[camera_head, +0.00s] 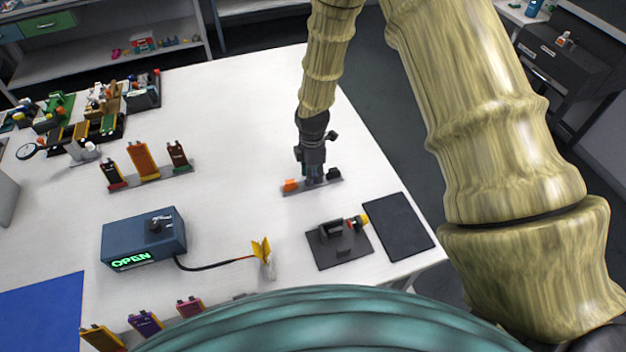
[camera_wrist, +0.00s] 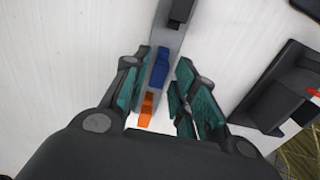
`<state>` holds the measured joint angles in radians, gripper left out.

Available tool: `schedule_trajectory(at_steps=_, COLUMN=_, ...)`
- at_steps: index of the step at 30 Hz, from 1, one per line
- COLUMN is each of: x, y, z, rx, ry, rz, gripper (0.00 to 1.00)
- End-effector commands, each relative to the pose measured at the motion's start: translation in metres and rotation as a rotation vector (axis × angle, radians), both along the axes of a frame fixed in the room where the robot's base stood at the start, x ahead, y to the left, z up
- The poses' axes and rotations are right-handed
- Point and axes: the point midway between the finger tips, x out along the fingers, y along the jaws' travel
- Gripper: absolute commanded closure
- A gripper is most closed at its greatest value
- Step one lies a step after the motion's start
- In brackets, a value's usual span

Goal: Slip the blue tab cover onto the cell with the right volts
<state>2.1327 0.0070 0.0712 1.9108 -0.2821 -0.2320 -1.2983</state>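The blue tab cover (camera_wrist: 160,70) sits on a narrow grey strip (camera_wrist: 165,45) between an orange cover (camera_wrist: 147,108) and a black cover (camera_wrist: 181,12). My gripper (camera_wrist: 162,66) is open, with one finger on each side of the blue cover and gaps visible. In the head view my gripper (camera_head: 313,181) is low over the strip and hides the blue cover. Three cells stand in a back rack: dark red (camera_head: 112,173), orange (camera_head: 143,161) and brown (camera_head: 178,155). No cell voltage is readable.
A blue meter box (camera_head: 143,240) reads "OPEN"; its cable runs to a yellow clip (camera_head: 262,251). A dark fixture (camera_head: 338,243) and a black mat (camera_head: 397,225) lie near the right edge. A blue mat (camera_head: 40,312) lies at left. The table's back middle is clear.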

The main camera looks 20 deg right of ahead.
Motion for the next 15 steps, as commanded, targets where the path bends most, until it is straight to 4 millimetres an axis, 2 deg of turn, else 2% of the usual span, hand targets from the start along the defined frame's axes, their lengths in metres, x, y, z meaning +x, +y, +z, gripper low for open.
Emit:
schedule_trajectory(at_steps=1, x=0.0000, y=0.0001, z=-0.0004, rx=0.000, ry=0.000, rz=0.000, gripper=0.87)
schedule_trajectory(at_steps=3, x=0.0000, y=0.0001, z=-0.0004, rx=0.000, ry=0.000, rz=0.000, gripper=0.96)
schedule_trajectory(at_steps=15, x=0.0001, y=0.0000, z=0.0055, rx=0.000, ry=-0.001, rz=0.000, gripper=0.96)
